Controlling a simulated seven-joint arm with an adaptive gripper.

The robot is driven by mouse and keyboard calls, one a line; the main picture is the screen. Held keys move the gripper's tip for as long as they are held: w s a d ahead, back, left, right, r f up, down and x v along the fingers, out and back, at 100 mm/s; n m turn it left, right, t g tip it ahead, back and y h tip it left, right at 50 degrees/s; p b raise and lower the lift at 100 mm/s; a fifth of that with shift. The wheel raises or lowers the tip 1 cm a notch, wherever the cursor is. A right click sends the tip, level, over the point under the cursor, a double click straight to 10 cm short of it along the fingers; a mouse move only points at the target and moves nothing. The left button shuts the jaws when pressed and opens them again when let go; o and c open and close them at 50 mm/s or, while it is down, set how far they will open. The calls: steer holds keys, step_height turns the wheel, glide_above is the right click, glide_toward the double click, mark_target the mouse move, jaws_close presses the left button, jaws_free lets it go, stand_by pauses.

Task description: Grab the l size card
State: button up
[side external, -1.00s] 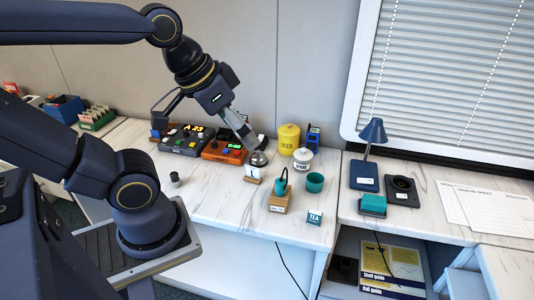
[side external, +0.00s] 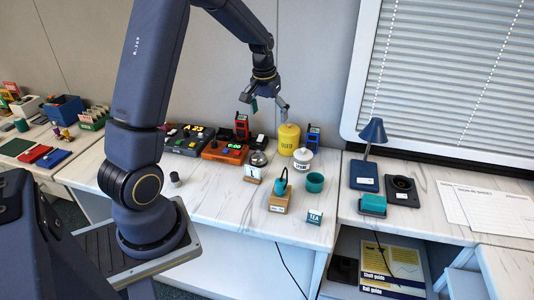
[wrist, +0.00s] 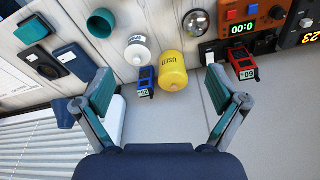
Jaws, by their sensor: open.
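A small white card (side external: 252,171) with a dark letter, which looks like an L, stands upright in a wooden holder on the white counter, just in front of a silver bell (side external: 257,158). My gripper (side external: 268,108) is open and empty. It hangs in the air above and behind the card, near the back wall, over the yellow canister. The bell (wrist: 198,22) is at the top of the wrist view, and the card is not in that view.
A yellow canister (side external: 288,138), a white pot (side external: 302,158), red (side external: 242,126) and blue (side external: 313,136) handheld devices and an orange timer box (side external: 225,151) surround the bell. A teal cup (side external: 315,182) and a teal-handled tool in a wooden block (side external: 279,202) stand to the right.

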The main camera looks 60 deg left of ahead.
steer(key=s+a+f+n+g+h, duration=0.15)
steer(key=s+a+f, duration=0.3)
steer(key=f, duration=0.55)
glide_above(253, 178)
steer(key=shift+y, duration=0.25)
steer(key=f, duration=0.9)
steer(key=shift+a+f, duration=0.2)
steer(key=shift+a, duration=0.1)
step_height(253, 178, down, 6)
steer(key=shift+d+r, duration=0.1)
steer(key=shift+d, duration=0.05)
steer(key=c, duration=1.1)
steer(key=shift+r, duration=0.1)
